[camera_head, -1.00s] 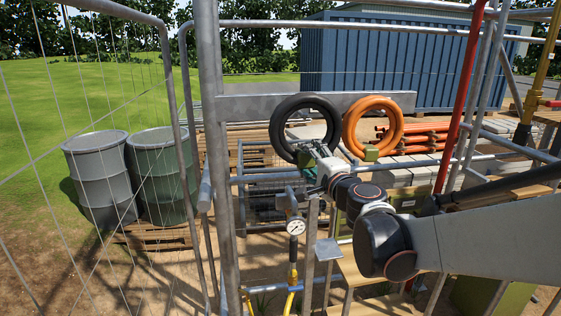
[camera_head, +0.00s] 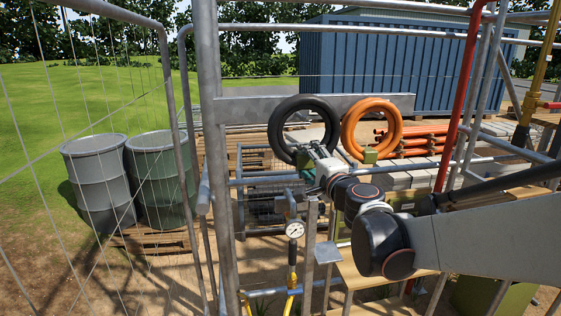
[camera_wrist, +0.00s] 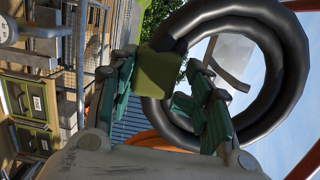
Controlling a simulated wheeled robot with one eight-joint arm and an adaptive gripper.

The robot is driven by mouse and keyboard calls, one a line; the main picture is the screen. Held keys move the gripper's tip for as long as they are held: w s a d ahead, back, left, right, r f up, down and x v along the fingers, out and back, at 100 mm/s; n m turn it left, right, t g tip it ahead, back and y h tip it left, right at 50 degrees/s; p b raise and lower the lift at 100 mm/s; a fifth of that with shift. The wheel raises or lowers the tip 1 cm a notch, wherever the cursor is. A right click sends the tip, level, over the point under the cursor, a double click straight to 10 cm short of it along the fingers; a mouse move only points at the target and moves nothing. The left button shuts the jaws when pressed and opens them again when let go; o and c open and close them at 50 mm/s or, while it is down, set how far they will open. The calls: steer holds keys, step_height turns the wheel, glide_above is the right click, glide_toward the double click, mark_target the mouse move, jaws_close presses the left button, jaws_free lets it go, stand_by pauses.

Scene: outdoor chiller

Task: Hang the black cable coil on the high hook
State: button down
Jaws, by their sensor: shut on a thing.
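The black cable coil (camera_head: 275,130) hangs upright as a ring in front of the grey horizontal beam (camera_head: 240,108), left of an orange coil. My gripper (camera_head: 312,155) is at its lower edge, shut on it. In the wrist view the coil (camera_wrist: 290,65) fills the upper right. The green fingers of my gripper (camera_wrist: 160,65) lie to either side of its lower left part, where an olive block (camera_wrist: 160,75) sits. A grey flat piece (camera_wrist: 232,52) shows through the ring. I cannot make out the high hook.
The orange coil (camera_head: 348,125) is close on the right, with an olive block at its bottom. A grey post (camera_head: 210,150) and mesh fence stand to the left. A pressure gauge (camera_head: 295,230) and pipes are below. A red pole (camera_head: 462,90) rises at the right.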

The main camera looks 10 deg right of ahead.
steer(key=shift+w, duration=0.1)
steer(key=shift+w+b, duration=0.6)
steer(key=shift+w, duration=1.55)
steer(key=shift+f, duration=0.1)
steer(key=shift+f+b, duration=0.55)
steer(key=shift+b, duration=0.05)
steer(key=shift+c, duration=0.6)
jaws_free()
